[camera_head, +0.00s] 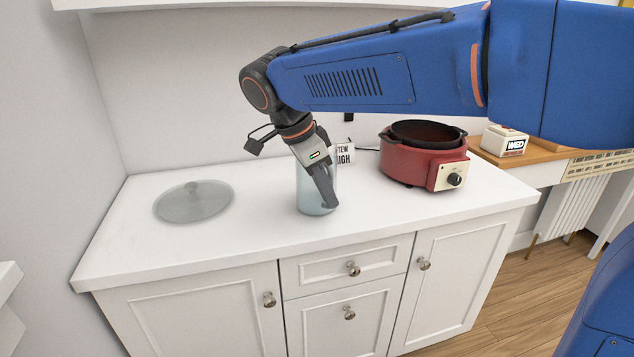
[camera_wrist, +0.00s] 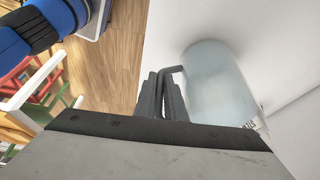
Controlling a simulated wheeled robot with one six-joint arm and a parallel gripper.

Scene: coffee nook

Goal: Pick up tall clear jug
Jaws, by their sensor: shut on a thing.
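The tall clear jug (camera_head: 304,196) is pale bluish and upright at the middle of the white counter. Its base looks to be on the counter or very close to it. My gripper (camera_head: 329,196) comes down from above in front of the jug and covers part of it. In the wrist view, the jug (camera_wrist: 222,88) is just right of the fingers. Its handle (camera_wrist: 172,69) reaches in between the fingers of my gripper (camera_wrist: 163,95), which are shut on it. The fingertips' far sides are hidden.
A clear round lid (camera_head: 193,203) lies on the counter to the left. A red electric cooker with a dark pot (camera_head: 405,160) stands to the right. A small white box with lettering (camera_head: 345,154) is behind the jug. The front counter edge is clear.

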